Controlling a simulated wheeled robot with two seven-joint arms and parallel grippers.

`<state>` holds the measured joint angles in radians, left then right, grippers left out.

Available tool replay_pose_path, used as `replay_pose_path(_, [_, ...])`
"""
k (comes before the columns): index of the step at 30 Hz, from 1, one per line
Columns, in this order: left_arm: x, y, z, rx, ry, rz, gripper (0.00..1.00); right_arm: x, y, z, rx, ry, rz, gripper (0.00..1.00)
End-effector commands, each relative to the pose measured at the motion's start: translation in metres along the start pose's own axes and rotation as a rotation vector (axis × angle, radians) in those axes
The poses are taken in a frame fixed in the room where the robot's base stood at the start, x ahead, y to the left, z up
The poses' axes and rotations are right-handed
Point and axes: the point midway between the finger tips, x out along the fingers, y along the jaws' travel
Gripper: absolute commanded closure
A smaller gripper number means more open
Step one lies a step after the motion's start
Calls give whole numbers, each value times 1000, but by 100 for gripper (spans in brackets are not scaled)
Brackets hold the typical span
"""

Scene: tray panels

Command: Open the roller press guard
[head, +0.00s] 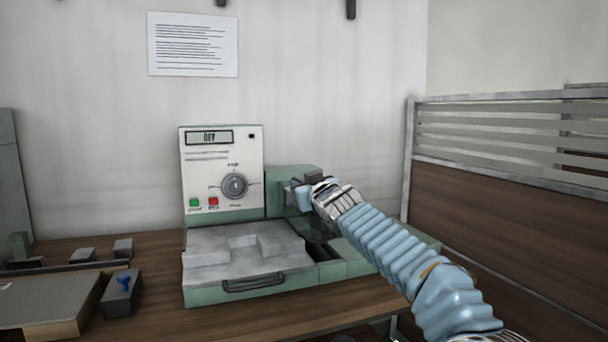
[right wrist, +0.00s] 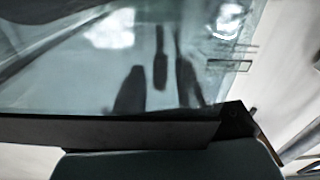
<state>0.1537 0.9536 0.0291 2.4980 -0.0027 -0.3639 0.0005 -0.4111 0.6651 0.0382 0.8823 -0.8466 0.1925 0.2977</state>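The roller press (head: 222,175) stands on the wooden bench, with a white control panel, a green body and a grey front tray (head: 225,262). Its see-through guard (head: 322,228) is right of the panel, largely hidden by my right arm. My right gripper (head: 303,190) is at the guard's upper part, by a small dark block. Its fingertips are too small and covered to show whether they grip. In the right wrist view, the clear guard pane (right wrist: 90,75) fills the picture, with a dark bar (right wrist: 110,131) along its lower edge. My left gripper is out of view.
A slatted wood-panelled partition (head: 510,220) stands at the right. A paper sheet (head: 193,44) hangs on the wall.

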Motion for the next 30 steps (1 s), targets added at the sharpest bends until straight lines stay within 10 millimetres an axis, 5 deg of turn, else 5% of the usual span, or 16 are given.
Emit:
replay_pose_path(10, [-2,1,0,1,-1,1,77,4,0,1,1,0,0,62])
replay_pose_path(18, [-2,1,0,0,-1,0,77,4,1,1,0,0,1,100])
replay_pose_path(30, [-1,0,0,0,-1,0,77,3,0,0,7,0,3,100])
